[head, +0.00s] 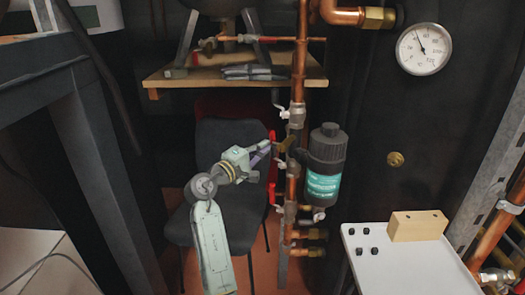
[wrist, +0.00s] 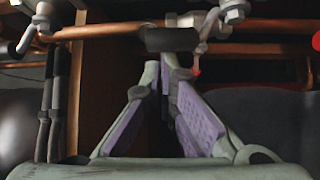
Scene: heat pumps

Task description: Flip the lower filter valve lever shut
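The black filter (head: 325,165) with a teal label stands beside the vertical copper pipe (head: 301,60). Below it on the pipe is a lower valve (head: 290,212), with a red-gripped lever (head: 271,193) standing roughly upright on its left. Another red grip (head: 271,135) shows higher up. My gripper (head: 270,147) is left of the pipe at about filter height, above the lower red lever and apart from it. In the wrist view its purple-padded fingers (wrist: 163,62) meet at the tips, with nothing visible between them. A dark cylinder (wrist: 172,39) lies just beyond; contact cannot be told.
A wooden shelf (head: 235,80) is above and behind my gripper. A dark chair (head: 228,140) stands behind my arm. A white table (head: 400,262) with a wooden block (head: 418,226) is at the lower right. A round gauge (head: 424,49) is at upper right.

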